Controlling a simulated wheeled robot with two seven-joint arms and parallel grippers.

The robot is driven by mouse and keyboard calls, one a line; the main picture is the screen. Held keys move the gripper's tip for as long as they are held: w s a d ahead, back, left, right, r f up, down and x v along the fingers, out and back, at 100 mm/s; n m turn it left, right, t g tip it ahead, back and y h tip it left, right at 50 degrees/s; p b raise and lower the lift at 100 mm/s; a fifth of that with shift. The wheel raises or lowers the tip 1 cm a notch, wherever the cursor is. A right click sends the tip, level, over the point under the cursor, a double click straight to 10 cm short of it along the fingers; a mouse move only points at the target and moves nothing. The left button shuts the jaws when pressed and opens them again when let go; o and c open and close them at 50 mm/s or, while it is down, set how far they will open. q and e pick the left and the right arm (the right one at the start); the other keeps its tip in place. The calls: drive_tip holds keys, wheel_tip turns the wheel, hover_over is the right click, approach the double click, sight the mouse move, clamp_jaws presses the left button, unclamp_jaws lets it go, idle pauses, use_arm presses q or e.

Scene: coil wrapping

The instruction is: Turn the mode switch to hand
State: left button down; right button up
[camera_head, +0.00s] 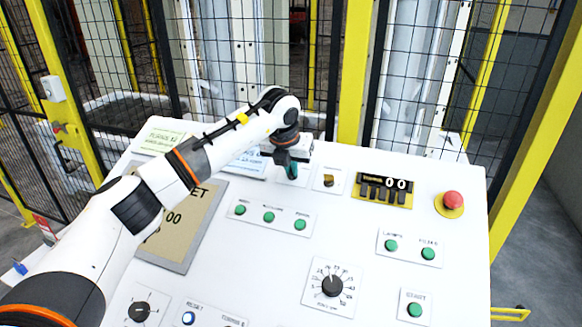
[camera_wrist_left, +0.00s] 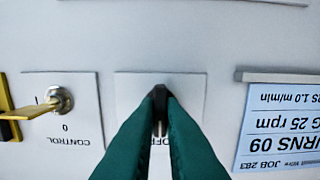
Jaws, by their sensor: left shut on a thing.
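The switch (camera_wrist_left: 159,92) is a small black knob on a light plate in the left wrist view. Its plate also shows partly under the gripper in the head view (camera_head: 283,180). My left gripper (camera_head: 292,172) reaches down onto it from above, and its green fingers (camera_wrist_left: 160,108) are shut on the knob. The fingers cover most of the plate's lettering; only part of a word, like "OF", shows. The knob's pointing direction is hard to tell. My right gripper is not in view.
A key switch (camera_wrist_left: 60,100) marked CONTROL sits beside it, with its key in. A job card (camera_wrist_left: 280,130) lies on the other side. The sloping white panel also carries a counter (camera_head: 383,189), a red emergency button (camera_head: 452,201), green buttons and a dial (camera_head: 332,286). A mesh fence stands behind.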

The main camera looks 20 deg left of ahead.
use_arm(q)
drive_tip(key=n+b, duration=0.3)
drive_tip(key=b, duration=0.1)
drive_tip(key=shift+f+n, duration=0.15)
drive_tip(key=shift+n, duration=0.15)
drive_tip(key=n+b, duration=0.3)
drive_tip(key=shift+n, duration=0.3)
drive_tip(key=shift+a+r+n+b, duration=0.1)
drive_tip(key=shift+r+n+b, duration=0.1)
drive_tip(key=shift+n+b, duration=0.55)
drive_tip(key=shift+r, duration=0.1)
drive_tip(key=c, duration=1.5)
unclamp_jaws()
drive_tip(key=shift+s+r, duration=0.15)
drive_tip(key=shift+r, duration=0.15)
drive_tip(key=b+v, duration=0.3)
drive_tip(key=v, duration=0.8)
drive_tip(key=shift+s+a, duration=0.1)
drive_tip(key=shift+s, duration=0.05)
